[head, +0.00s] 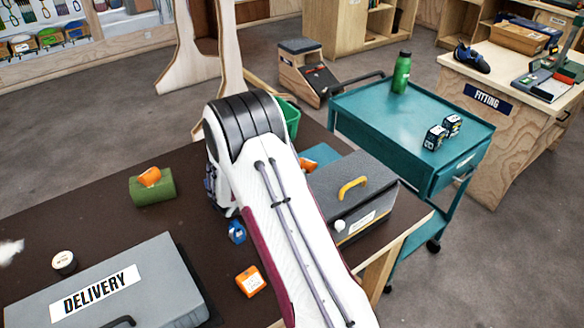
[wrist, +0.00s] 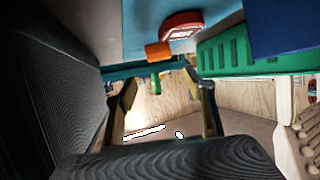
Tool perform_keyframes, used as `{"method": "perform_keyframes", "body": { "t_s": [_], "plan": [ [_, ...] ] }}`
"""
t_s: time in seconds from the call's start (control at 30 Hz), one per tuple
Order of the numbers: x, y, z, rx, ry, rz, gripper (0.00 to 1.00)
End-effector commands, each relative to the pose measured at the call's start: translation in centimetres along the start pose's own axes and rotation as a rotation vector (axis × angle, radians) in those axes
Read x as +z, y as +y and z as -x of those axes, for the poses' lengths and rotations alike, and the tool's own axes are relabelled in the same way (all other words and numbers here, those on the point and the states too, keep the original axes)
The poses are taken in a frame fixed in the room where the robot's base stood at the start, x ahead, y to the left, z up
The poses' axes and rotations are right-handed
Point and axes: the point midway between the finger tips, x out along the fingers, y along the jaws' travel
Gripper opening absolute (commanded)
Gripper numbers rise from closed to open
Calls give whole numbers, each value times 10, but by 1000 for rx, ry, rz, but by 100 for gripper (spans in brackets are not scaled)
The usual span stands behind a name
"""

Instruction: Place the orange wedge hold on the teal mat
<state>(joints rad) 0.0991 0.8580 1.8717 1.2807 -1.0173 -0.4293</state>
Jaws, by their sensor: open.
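An orange, wedge-like piece (head: 149,177) rests on a green block (head: 152,190) at the left of the brown table in the head view. A second orange piece (head: 308,164) shows by the teal mat (head: 322,153), partly hidden by my arm. In the wrist view an orange piece (wrist: 158,52) lies at the edge of the blue-teal mat (wrist: 137,28), close to a red labelled piece (wrist: 182,25). I cannot tell for certain which orange piece is the wedge hold. My gripper (wrist: 168,90) is open with nothing visible between its fingers; my arm hides it in the head view.
A green crate (head: 291,118) and a grey toolbox (head: 352,200) with a yellow handle flank the mat. A grey delivery case (head: 170,285), an orange box (head: 250,281) and a blue item (head: 236,231) are nearer. A teal cart (head: 385,115) stands beyond the table.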

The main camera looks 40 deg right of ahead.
Motion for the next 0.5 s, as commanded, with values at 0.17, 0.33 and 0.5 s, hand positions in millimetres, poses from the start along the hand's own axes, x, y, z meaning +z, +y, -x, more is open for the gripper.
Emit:
{"method": "perform_keyframes", "body": {
  "t_s": [0.17, 0.33, 0.5],
  "plan": [
    [0, 0, 7, -1, 0, 1, 54],
    [0, 0, 7, 0, 0, 1, 54],
    [0, 0, 7, 0, 0, 1, 54]
  ]
}}
